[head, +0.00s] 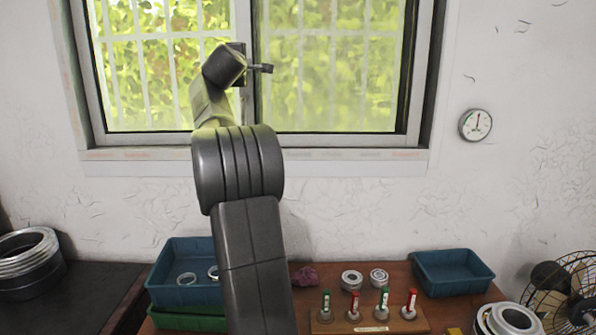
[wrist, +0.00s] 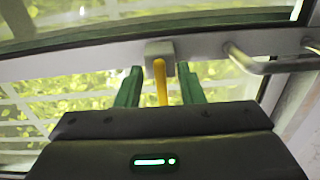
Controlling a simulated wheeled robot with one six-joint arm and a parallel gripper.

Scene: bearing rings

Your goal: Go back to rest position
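My arm is raised in front of the window in the head view, and my gripper (head: 262,68) is near the window's middle frame post. The gripper is small and partly hidden by my wrist there. In the wrist view my gripper's two green fingers (wrist: 160,85) stand apart with a gap between them. A yellow bar (wrist: 161,85) on a pale block (wrist: 160,49) shows in that gap, with space on both sides. It looks like a part of the window. I see nothing gripped.
A metal handle (wrist: 275,64) is right of the fingers. Below stand a blue bin with rings (head: 170,260), another blue bin (head: 450,272), a wooden rack (head: 340,326) with several pegs, loose rings (head: 352,280), and a fan (head: 575,290). A gauge (head: 476,124) hangs on the wall.

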